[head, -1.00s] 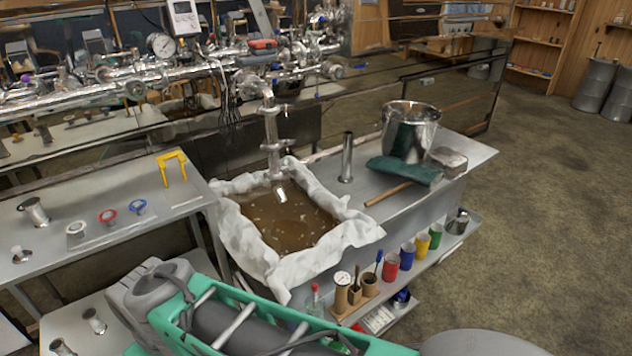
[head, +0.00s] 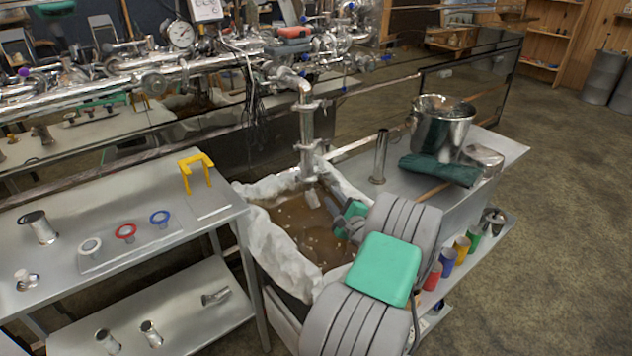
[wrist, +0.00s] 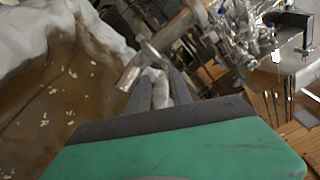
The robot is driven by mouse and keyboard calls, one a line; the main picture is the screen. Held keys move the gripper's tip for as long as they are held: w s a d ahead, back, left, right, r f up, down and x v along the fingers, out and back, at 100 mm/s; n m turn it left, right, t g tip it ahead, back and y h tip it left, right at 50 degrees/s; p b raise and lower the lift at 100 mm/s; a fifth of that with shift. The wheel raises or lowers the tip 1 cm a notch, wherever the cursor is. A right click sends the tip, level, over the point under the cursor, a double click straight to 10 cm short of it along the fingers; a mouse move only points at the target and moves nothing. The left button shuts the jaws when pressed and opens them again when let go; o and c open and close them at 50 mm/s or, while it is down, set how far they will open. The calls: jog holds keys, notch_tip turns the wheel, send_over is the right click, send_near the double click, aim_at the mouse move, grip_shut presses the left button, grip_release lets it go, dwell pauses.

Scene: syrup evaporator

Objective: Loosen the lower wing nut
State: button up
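A vertical steel pipe (head: 306,125) hangs from the pipework over the pan. It carries an upper clamp (head: 309,106) and a lower clamp (head: 307,146); the wing nuts are too small to make out. The pipe's slanted lower end (head: 312,196) points into the pan. My gripper (head: 331,203) is low over the pan, just right of that end and below the lower clamp. In the wrist view its two fingers (wrist: 160,92) stand apart with nothing visibly held. The pipe end (wrist: 133,74) shows beyond them, up and left. Contact cannot be told.
The cloth-lined pan (head: 272,250) holds brown liquid with pale bits. A steel cylinder (head: 380,158), a bucket (head: 441,130) and a green cloth (head: 440,170) stand right. The left table (head: 130,265) holds coloured rings and a yellow bracket (head: 194,172).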

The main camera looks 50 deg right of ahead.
aim_at(323, 177)
jog(key=d+x, duration=0.1)
jog(key=x, duration=0.6)
jog(key=shift+r+m+p, duration=0.25)
jog(key=shift+m+p, duration=0.05)
jog(key=shift+s, duration=0.1)
jog(key=shift+c, duration=0.5)
grip_shut()
